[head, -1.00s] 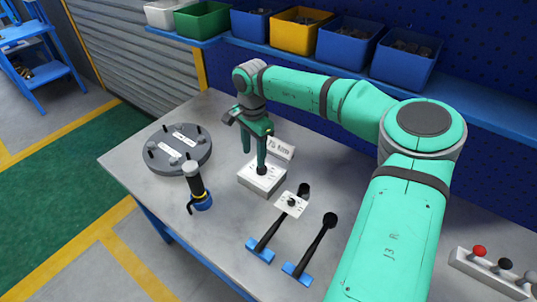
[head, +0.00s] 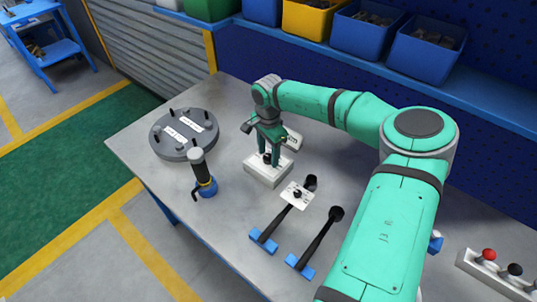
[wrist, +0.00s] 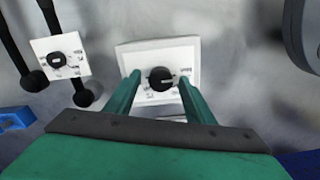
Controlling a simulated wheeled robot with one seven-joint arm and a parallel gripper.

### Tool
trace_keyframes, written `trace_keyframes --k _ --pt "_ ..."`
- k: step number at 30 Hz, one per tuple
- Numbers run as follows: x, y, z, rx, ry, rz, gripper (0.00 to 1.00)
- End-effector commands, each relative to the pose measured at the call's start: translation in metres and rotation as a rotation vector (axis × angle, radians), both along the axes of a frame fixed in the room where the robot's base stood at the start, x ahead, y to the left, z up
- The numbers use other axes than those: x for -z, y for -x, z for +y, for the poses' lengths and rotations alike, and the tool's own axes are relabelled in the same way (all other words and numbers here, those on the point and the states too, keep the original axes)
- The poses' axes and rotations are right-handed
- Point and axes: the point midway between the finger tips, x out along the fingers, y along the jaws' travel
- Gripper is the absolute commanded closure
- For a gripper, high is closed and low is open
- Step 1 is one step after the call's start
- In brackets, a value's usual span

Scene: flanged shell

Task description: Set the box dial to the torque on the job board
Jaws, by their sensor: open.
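The white box (head: 268,172) with a black dial (head: 267,158) on top stands on the bench. My gripper (head: 271,157) is over it, pointing down. In the wrist view the dial (wrist: 160,79) lies between the tips of my open fingers (wrist: 158,92), with a finger to each side; I cannot tell whether they touch it. Marks around the dial are too small to read. A white sign (head: 292,138), likely the job board, stands behind the box, partly hidden by my gripper; its text cannot be read now.
Two black wrenches with blue ends (head: 316,243) lie in front of the box, one under a small white dial plate (head: 297,195). A black and blue tool (head: 203,175) stands at left, beside a grey flanged disc (head: 184,134).

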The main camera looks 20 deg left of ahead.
Motion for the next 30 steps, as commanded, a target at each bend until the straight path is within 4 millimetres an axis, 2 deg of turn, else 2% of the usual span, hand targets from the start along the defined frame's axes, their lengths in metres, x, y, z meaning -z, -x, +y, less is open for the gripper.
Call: trace_keyframes --k 4,11,12,17,30 --pt "0.0068 0.0005 0.0008 -0.001 -0.001 0.001 0.51" --pt "0.0074 0.0004 0.0006 -0.001 0.0 0.0 0.51" --pt "0.0074 0.0004 0.0006 -0.001 0.0 0.0 0.53" --pt "0.0072 0.0004 0.0005 -0.001 0.0 0.0 0.92" --pt "0.0069 0.0003 0.0007 0.071 0.0 0.0 0.92"
